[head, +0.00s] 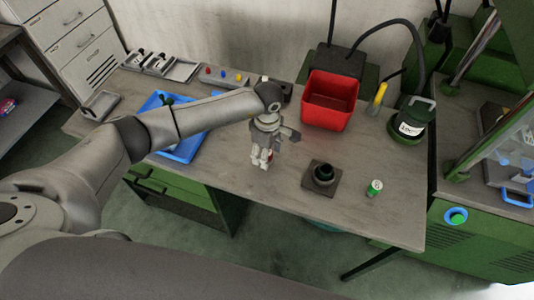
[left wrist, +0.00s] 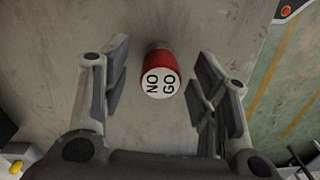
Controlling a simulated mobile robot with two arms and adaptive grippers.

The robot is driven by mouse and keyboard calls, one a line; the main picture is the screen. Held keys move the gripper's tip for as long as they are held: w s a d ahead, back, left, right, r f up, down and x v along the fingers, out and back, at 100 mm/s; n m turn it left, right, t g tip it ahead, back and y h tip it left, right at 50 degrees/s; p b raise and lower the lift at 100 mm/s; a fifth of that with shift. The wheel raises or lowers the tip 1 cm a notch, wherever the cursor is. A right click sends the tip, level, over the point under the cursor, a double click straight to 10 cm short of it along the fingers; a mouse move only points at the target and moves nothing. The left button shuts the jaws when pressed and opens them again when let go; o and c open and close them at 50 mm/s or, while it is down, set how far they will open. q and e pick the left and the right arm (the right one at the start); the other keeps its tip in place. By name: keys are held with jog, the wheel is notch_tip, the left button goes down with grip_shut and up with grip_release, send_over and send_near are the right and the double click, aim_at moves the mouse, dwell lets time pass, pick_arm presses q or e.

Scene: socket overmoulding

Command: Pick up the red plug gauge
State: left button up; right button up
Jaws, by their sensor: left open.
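The red plug gauge (left wrist: 160,74) stands on the grey tabletop in the left wrist view. Its white end face reads "NO GO" and faces the camera. My left gripper (left wrist: 160,88) is open, with one finger on each side of the gauge and a visible gap on both sides. In the head view my left gripper (head: 261,160) points down over the table near its front edge. The red gauge cannot be made out there, hidden by the gripper. My right gripper is not in view.
A green gauge with a white top (head: 375,188) and a dark ring on a square plate (head: 322,179) stand to the right. A red bin (head: 330,101) is behind. A blue tray (head: 190,146) lies left, under my arm. The table's front edge is close.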

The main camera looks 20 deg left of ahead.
pick_arm(q)
jog(key=shift+f, duration=0.1)
jog(key=shift+c, duration=0.4)
jog(key=c, duration=0.9)
jog(key=shift+c, duration=1.2)
